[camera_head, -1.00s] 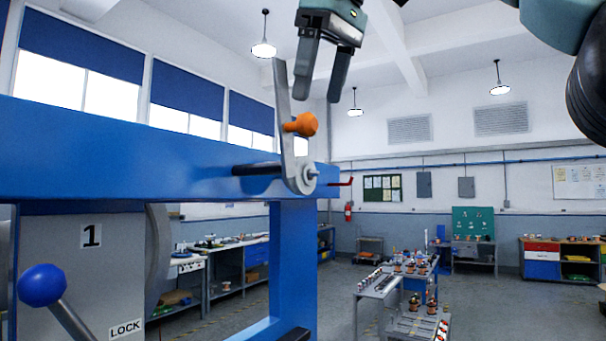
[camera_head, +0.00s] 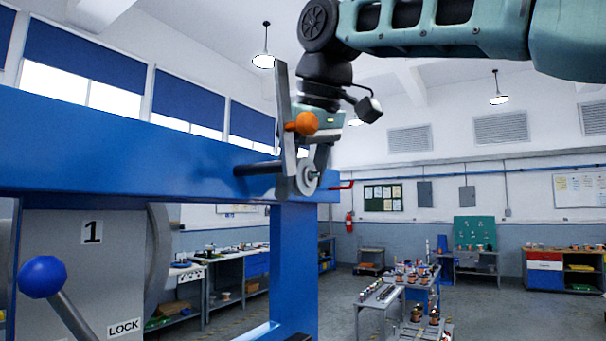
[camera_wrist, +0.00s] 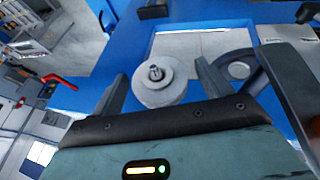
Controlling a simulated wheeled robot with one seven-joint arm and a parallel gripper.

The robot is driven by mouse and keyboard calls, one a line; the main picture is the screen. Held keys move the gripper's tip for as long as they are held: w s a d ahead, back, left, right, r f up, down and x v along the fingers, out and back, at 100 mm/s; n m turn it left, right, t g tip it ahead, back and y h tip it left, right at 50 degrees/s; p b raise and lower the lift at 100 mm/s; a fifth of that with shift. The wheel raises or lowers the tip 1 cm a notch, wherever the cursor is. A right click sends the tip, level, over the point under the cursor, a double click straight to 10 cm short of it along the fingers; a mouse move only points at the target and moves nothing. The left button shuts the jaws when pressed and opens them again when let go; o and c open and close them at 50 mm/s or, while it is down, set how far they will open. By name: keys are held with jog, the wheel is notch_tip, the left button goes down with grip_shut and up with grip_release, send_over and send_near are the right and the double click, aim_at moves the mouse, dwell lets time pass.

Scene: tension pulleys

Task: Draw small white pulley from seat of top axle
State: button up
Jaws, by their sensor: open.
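The small white pulley (camera_head: 307,178) sits on the top axle, at the lower end of an upright grey arm (camera_head: 284,110) on the blue frame (camera_head: 130,150). In the wrist view the pulley (camera_wrist: 148,93) is a pale round disc with a short metal stub at its centre. My gripper (camera_head: 321,158) is open and points down at the pulley from above. In the wrist view my gripper's two fingers (camera_wrist: 160,86) stand on either side of the pulley, with a visible gap on the left. Contact on the right cannot be told. The grey arm partly hides my gripper in the head view.
An orange knob (camera_head: 306,123) sticks out from the grey arm close to my gripper. A red handle (camera_head: 342,186) is just right of the pulley; it also shows in the wrist view (camera_wrist: 58,82). A blue ball lever (camera_head: 42,277) stands at lower left.

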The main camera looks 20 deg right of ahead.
jog(key=c, duration=1.1)
jog(key=shift+s+d+b, duration=0.35)
jog(key=shift+s+d, duration=0.2)
jog(key=shift+s, duration=0.25)
jog(key=shift+s+d+b, duration=0.3)
jog(key=shift+s+d, duration=0.2)
jog(key=shift+s, duration=0.3)
jog(key=shift+s+d, duration=0.55)
jog(key=shift+s, duration=0.2)
jog(key=s+d, duration=0.1)
jog(key=s+d+b, duration=0.1)
jog(key=s, duration=0.1)
jog(key=shift+s+d, duration=0.1)
jog(key=shift+s, duration=0.1)
dwell(0.5)
dwell(0.6)
